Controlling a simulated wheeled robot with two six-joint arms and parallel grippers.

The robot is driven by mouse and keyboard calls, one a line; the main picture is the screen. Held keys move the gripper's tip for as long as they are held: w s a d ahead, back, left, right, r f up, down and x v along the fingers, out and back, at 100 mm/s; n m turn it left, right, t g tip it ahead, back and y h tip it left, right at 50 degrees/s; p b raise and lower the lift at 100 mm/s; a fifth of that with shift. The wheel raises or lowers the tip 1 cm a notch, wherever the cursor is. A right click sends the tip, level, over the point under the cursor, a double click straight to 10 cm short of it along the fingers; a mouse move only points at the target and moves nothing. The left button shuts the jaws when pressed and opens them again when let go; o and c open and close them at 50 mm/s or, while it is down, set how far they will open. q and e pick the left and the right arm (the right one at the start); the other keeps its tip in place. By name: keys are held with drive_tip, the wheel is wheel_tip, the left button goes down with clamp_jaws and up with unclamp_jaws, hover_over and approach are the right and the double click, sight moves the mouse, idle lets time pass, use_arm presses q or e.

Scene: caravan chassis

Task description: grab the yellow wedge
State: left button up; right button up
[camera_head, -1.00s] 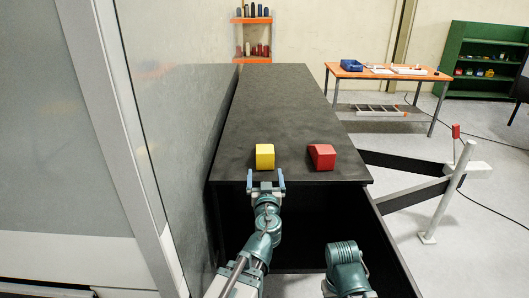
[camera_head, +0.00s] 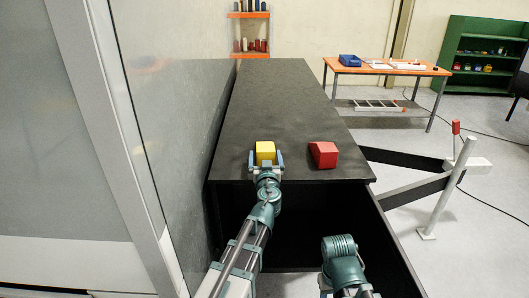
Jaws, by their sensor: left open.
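The yellow wedge (camera_head: 265,150) sits on the black tabletop near its front edge. My left gripper (camera_head: 266,160) is open, with one finger on each side of the wedge's near part. The gripper hides the lower front of the wedge, and I cannot tell whether the fingers touch it. Only a teal link of my right arm shows at the bottom; its gripper is out of view.
A red block (camera_head: 323,154) sits to the right of the wedge on the black tabletop (camera_head: 280,100). A glass-like panel (camera_head: 180,130) stands along the left side. The tabletop behind the blocks is clear. An orange table (camera_head: 385,68) stands far back right.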

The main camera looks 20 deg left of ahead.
use_arm(q)
drive_tip(key=x, duration=0.3)
drive_tip(key=shift+d+f, duration=0.1)
drive_tip(key=shift+d, duration=0.1)
drive_tip(key=shift+w+a, duration=0.2)
drive_tip(key=shift+w, duration=0.05)
drive_tip(key=shift+s, duration=0.1)
use_arm(e)
drive_tip(key=shift+w+a, duration=0.2)
drive_tip(key=shift+w, duration=0.1)
use_arm(q)
drive_tip(key=shift+c, duration=1)
drive_tip(key=c, duration=1.3)
